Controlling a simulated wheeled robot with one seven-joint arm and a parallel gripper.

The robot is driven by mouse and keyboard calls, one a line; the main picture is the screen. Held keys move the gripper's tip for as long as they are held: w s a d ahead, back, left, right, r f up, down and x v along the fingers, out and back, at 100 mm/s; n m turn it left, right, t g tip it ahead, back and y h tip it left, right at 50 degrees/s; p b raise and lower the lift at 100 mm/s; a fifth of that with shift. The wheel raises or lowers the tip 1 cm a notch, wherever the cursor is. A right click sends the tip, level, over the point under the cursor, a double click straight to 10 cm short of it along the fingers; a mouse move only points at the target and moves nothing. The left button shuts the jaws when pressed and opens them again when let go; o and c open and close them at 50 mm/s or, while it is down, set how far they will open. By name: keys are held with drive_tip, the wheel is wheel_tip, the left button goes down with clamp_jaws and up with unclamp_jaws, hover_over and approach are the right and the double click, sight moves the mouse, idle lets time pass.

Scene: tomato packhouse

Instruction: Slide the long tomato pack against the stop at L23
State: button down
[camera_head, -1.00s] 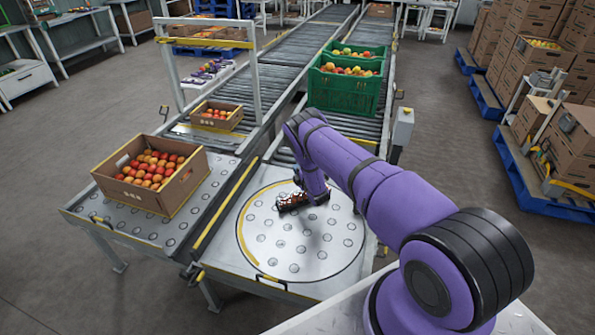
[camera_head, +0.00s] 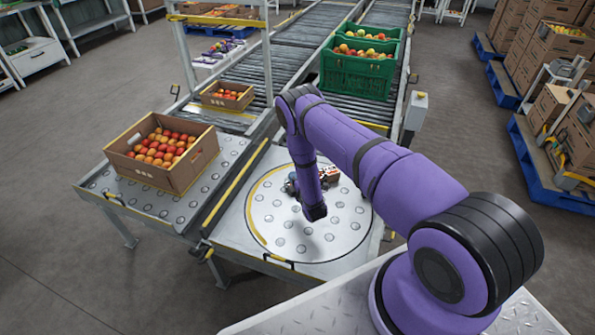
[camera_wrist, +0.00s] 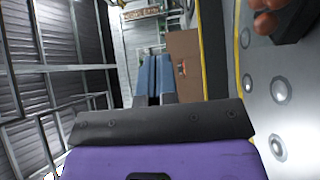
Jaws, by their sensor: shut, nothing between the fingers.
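The long tomato pack, a dark tray with red contents (camera_head: 330,173), lies on the round ball-studded plate (camera_head: 270,235), toward its far side. My lower arm crosses in front of it and hides its middle. Part of the pack shows at the top right of the wrist view (camera_wrist: 275,20). My gripper (camera_wrist: 155,62) has its blue fingers together, with nothing between them, to one side of the pack. I cannot make out a stop or an L23 label.
A cardboard box of tomatoes (camera_head: 133,166) stands on the left ball table, with a smaller box (camera_head: 228,103) behind. Green crates (camera_head: 350,80) stand on the roller conveyor beyond the plate. A yellow-edged rail (camera_head: 235,185) runs along the plate's left. The plate's near part is clear.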

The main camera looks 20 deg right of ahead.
wheel_tip(320, 180, down, 10)
drive_tip(key=shift+d+r, duration=0.1)
drive_tip(key=shift+w+d+r, duration=0.15)
drive_tip(key=shift+w+d, duration=0.2)
